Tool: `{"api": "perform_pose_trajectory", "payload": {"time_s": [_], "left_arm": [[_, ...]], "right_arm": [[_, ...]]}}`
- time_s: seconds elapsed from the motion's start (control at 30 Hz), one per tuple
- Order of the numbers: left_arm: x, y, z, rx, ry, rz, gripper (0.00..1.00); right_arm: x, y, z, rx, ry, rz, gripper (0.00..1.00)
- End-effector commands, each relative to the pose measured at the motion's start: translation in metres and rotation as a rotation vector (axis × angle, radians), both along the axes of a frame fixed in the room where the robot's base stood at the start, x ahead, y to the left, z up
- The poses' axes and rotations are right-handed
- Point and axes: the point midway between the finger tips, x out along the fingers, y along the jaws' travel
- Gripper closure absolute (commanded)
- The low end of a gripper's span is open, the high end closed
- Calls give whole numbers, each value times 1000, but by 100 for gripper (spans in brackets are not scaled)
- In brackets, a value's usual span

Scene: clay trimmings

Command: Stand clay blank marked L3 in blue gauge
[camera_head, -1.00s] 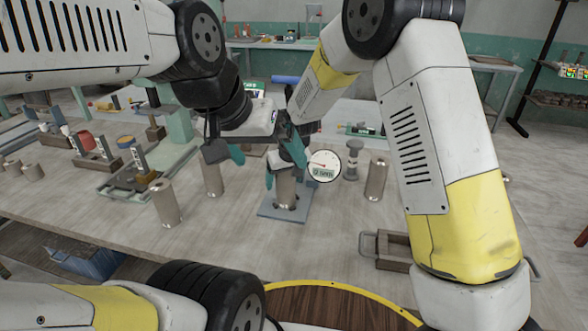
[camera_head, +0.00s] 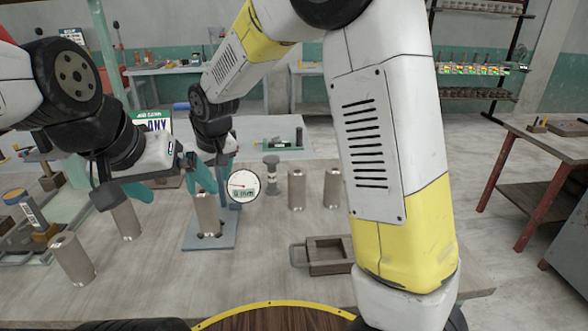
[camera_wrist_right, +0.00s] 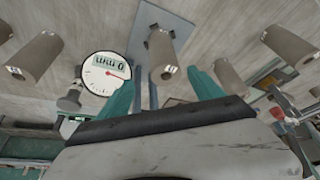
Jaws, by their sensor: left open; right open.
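The blue gauge (camera_head: 195,243) stands on the table, a flat blue-grey base with a round dial (camera_head: 244,186). A grey-brown clay blank (camera_head: 207,217) stands upright on its base; it also shows in the right wrist view (camera_wrist_right: 160,50). Other similar blanks stand at left (camera_head: 72,258), left of the gauge (camera_head: 125,220), and to its right (camera_head: 297,188) (camera_head: 333,188). I cannot read any L3 mark. My left gripper (camera_head: 172,193) is open, above and left of the gauge blank. My right gripper (camera_wrist_right: 160,80) is open and empty, its teal fingers pointing toward the gauge blank.
A brown wooden tray (camera_head: 342,240) with a handle sits at the table's front right. A grey post-like piece (camera_head: 271,174) stands behind the gauge. Table between gauge and tray is mostly clear.

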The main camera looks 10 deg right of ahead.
Motion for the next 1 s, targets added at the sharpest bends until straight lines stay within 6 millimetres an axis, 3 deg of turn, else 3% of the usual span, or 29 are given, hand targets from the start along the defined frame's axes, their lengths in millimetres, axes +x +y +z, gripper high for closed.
{"api": "perform_pose_trajectory", "payload": {"time_s": [0.13, 0.23, 0.4, 0.5, 0.7, 0.83, 1.0], "left_arm": [[0, 0, 0, 0, 0, 0, 0], [0, 0, 0, 0, 0, 0, 0], [0, 0, 0, 0, 0, 0, 0], [0, 0, 0, 0, 0, 0, 0], [0, 0, 0, 0, 0, 0, 0], [0, 0, 0, 0, 0, 0, 0], [0, 0, 0, 0, 0, 0, 0]], "right_arm": [[-11, -58, 42, 47, -9, -89, 24], [-32, -110, 73, 85, -15, -168, 24], [-85, -187, 107, 139, -35, -294, 24], [-122, -223, 118, 163, -53, -364, 24], [-183, -264, 120, 191, -86, -471, 24], [-202, -273, 118, 196, -97, -506, 24], [-209, -276, 116, 198, -100, -515, 24]]}}
